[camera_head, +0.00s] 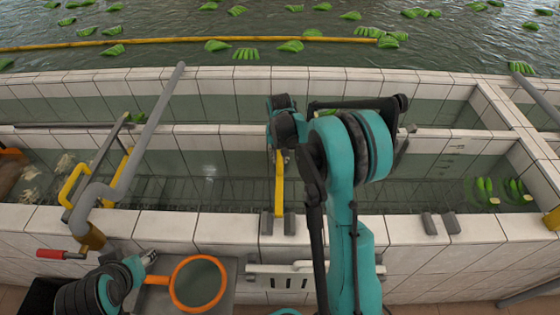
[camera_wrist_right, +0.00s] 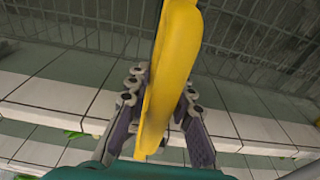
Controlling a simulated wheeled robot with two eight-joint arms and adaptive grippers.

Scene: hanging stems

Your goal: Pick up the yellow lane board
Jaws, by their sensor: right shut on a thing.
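The yellow lane board (camera_head: 279,185) stands upright over the water channel. Its lower end is close to a pair of grey brackets (camera_head: 278,224) on the tiled front wall; I cannot tell whether it touches them. My right gripper (camera_head: 281,143) is at the board's upper end, partly hidden by its own arm. In the right wrist view the board (camera_wrist_right: 172,70) runs between the two fingers of my right gripper (camera_wrist_right: 162,100), which is shut on it. My left gripper (camera_head: 150,257) is low at the left, beside an orange hoop; its finger opening is too small to judge.
The orange hoop (camera_head: 198,284) lies at the front wall. Grey pipes (camera_head: 135,150) and a yellow handle (camera_head: 75,185) rise at the left. Another bracket pair (camera_head: 440,223) on the wall is empty. Green bunches (camera_head: 500,188) lie in the right channel. A yellow boom (camera_head: 190,40) floats behind.

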